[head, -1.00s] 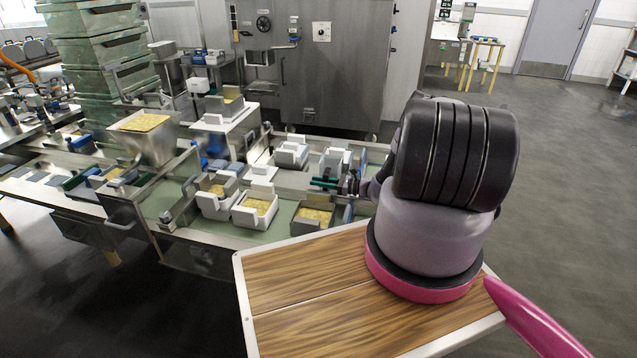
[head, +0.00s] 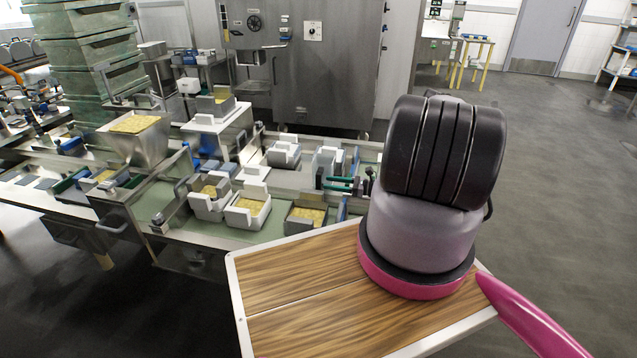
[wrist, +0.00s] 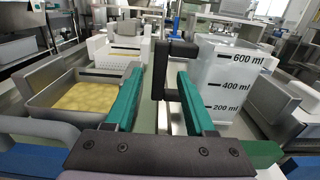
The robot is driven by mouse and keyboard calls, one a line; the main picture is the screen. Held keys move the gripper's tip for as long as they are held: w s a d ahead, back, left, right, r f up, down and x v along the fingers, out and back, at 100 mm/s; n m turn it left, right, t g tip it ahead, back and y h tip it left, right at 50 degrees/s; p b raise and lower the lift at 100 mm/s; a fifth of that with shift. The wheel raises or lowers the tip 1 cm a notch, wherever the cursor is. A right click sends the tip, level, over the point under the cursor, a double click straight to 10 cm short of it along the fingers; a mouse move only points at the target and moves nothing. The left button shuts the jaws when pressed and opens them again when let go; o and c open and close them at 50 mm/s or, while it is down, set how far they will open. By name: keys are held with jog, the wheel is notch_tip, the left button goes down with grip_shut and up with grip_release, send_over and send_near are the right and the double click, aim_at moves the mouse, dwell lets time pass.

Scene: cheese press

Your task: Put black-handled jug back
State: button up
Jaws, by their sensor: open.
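The jug (wrist: 222,82) is white with black 200, 400 and 600 ml marks and stands upright on the right in the wrist view. Its black handle (wrist: 158,72) sticks out to the left, toward the middle of that view. My gripper (wrist: 160,76) is open, with its green fingers on either side of the handle and gaps showing. In the head view my gripper (head: 336,184) is over the line, beside a white form that seems to be the jug (head: 326,160). The handle cannot be made out there.
A grey box with yellow curd (wrist: 88,98) stands close to the left finger; it also shows in the head view (head: 305,217). A white perforated box (wrist: 115,55) stands behind it. Several white moulds (head: 247,210) line the green belt. A wood-topped surface (head: 310,285) lies in front.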

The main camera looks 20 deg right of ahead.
notch_tip(320, 180, up, 22)
jog(key=w+a+n+g+h, duration=0.2)
jog(key=n+g, duration=0.5)
jog(key=n, duration=0.1)
jog(key=s+a+r+n+g+h, duration=0.1)
jog(key=s+a+r+n+h, duration=0.2)
jog(key=r, duration=0.7)
jog(key=s+a+r+n+g+h, duration=0.1)
jog(key=s+a+r+n+h, duration=0.2)
jog(key=r, duration=0.7)
jog(key=s+a+r+n+t+h, duration=0.1)
jog(key=s+a+r+n, duration=0.15)
jog(key=s+r, duration=0.45)
jog(key=s+a+r+n+t+h, duration=0.1)
jog(key=s+a+r+h, duration=0.1)
jog(key=s+a+r, duration=0.35)
jog(key=s+r+n+t+h, duration=0.1)
jog(key=s+r+t, duration=0.1)
jog(key=s, duration=0.6)
jog(key=s+r+n+t+h, duration=0.1)
jog(key=s+r, duration=0.3)
jog(key=s, duration=0.4)
jog(key=shift+s+d+r+n+t, duration=0.2)
jog(key=shift+s+n+t, duration=0.2)
jog(key=shift+n+t, duration=0.2)
